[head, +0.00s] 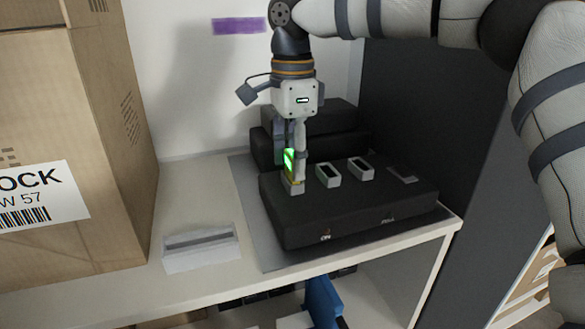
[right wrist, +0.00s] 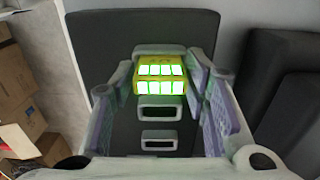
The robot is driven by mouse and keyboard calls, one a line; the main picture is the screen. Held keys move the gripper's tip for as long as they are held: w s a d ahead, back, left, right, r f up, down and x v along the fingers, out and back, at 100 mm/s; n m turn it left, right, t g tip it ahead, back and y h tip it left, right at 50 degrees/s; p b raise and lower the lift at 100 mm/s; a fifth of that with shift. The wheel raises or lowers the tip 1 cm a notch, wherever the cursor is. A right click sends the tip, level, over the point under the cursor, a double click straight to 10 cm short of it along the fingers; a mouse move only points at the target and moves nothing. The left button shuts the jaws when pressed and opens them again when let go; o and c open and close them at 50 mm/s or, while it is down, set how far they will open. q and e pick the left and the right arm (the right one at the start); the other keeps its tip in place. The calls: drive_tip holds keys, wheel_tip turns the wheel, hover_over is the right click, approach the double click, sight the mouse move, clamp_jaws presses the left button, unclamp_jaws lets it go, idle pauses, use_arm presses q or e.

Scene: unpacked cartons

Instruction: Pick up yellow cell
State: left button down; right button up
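The yellow cell (head: 289,161) stands upright at the left end of a black dock (head: 345,212), in the first of a row of pale-rimmed slots, and its green panels are lit. In the right wrist view the cell (right wrist: 160,74) shows its yellow top and several green lit panels. My right gripper (head: 291,172) points down over the cell, with one finger on each side of it. In the right wrist view my right gripper (right wrist: 160,82) looks open around the cell, with the fingertips close to its sides. My left gripper is not in view.
Empty slots (head: 328,175) continue to the right on the dock. A black block (head: 315,117) stands behind it. A small white tray (head: 201,249) lies on the white shelf to the left, and a large carton (head: 75,130) stands farther left. A dark panel bounds the right side.

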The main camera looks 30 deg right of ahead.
sight(291, 154)
clamp_jaws()
drive_tip(key=shift+r, duration=0.1)
wheel_tip(291, 154, up, 3)
drive_tip(key=shift+a+r, duration=0.15)
drive_tip(key=shift+r, duration=0.05)
drive_tip(key=s+a+r, duration=0.7)
drive_tip(key=a+r, duration=0.2)
drive_tip(key=a, duration=0.3)
drive_tip(key=shift+r+p, duration=0.2)
drive_tip(key=shift+p, duration=0.2)
